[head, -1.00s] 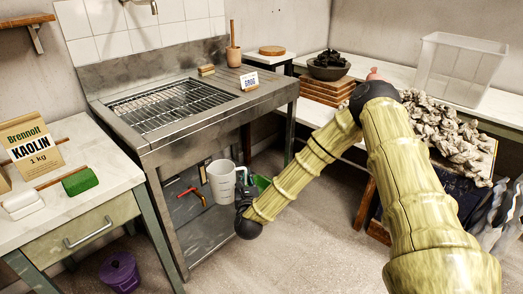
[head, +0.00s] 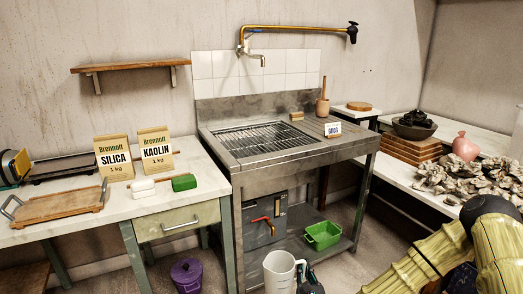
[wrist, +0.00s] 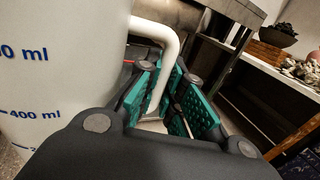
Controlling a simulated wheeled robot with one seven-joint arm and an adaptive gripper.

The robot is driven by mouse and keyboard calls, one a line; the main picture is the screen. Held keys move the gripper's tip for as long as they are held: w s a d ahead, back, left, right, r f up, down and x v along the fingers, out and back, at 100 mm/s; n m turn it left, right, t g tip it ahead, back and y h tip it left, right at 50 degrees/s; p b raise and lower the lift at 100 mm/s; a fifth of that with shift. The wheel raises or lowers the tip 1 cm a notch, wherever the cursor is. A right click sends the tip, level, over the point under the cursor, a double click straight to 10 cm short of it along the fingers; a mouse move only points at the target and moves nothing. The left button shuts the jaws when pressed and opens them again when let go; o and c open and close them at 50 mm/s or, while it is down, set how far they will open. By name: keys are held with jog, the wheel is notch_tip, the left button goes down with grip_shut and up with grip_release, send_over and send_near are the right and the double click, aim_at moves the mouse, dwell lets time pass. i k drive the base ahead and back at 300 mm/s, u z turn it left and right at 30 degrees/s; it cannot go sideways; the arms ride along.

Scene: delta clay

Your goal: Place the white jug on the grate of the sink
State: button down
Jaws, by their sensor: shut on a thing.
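The white jug (head: 279,272) is low in front of the steel sink, at the bottom edge of the head view. In the wrist view the jug (wrist: 50,90) fills the left side, with blue millilitre marks. My gripper (wrist: 165,105) has its green-padded fingers shut on the jug's white handle; in the head view only a dark part of my gripper (head: 310,282) shows, just right of the jug. The jug looks upright. The sink's wire grate (head: 262,138) lies flat across the basin, bare, above and behind the jug.
A green crate (head: 322,236) stands on the sink's lower shelf. A GROG sign (head: 333,130) and a wooden mortar (head: 322,106) stand right of the grate. The tap (head: 257,58) hangs over the back. A purple bucket (head: 187,276) is on the floor at left.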

aim_at(267, 138)
jog(key=k, duration=0.45)
jog(key=z, duration=1.65)
jog(key=i, duration=1.4)
jog(key=u, duration=2.05)
